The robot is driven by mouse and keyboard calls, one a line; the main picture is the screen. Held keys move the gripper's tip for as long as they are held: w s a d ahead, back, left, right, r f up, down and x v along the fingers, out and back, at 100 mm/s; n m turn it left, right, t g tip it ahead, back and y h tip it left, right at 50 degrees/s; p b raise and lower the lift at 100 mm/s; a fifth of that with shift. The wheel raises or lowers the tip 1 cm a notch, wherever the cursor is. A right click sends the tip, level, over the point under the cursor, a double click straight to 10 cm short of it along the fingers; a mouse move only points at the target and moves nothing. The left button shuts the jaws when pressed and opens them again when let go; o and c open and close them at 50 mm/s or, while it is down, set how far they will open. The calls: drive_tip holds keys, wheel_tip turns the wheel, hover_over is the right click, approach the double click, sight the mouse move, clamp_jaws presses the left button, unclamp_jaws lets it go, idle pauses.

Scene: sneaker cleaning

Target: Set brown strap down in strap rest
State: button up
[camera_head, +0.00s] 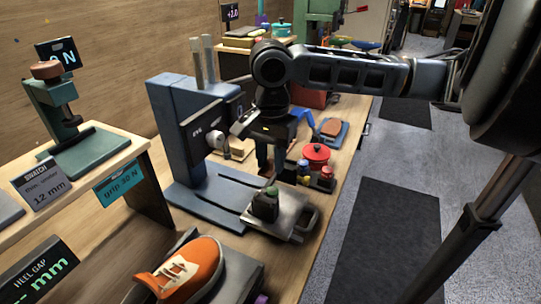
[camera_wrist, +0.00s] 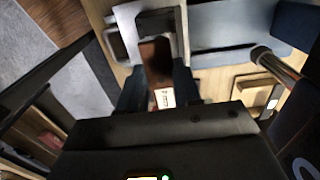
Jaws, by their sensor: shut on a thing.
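My gripper (camera_head: 266,165) hangs over the workbench beside the blue test stand (camera_head: 170,115). In the wrist view its two dark fingers (camera_wrist: 158,90) are shut on the brown strap (camera_wrist: 157,62), which has a white printed label near me. The strap's far end lies near a dark block (camera_wrist: 158,22); I cannot tell whether they touch. In the head view the strap is mostly hidden by the gripper. I cannot pick out the strap rest for certain. A shallow wooden tray (camera_wrist: 258,92) lies to the right of the gripper in the wrist view.
A metal plate (camera_head: 293,222) with a dark green weight (camera_head: 265,205) stands in front of the gripper. A red-lidded pot (camera_head: 316,153) and small jars are to its right. An orange sneaker (camera_head: 190,268) is in the foreground. A green press (camera_head: 65,120) stands on the left shelf.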

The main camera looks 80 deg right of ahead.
drive_tip(key=b, duration=0.3)
hover_over(271, 193)
drive_tip(key=shift+f, duration=2.6)
drive_tip(key=shift+p, duration=0.75)
drive_tip(key=shift+f+b, duration=0.75)
drive_tip(key=shift+f, duration=0.45)
drive_tip(key=o, duration=1.1)
drive_tip(key=shift+r, duration=0.1)
drive_tip(key=shift+r, duration=3.85)
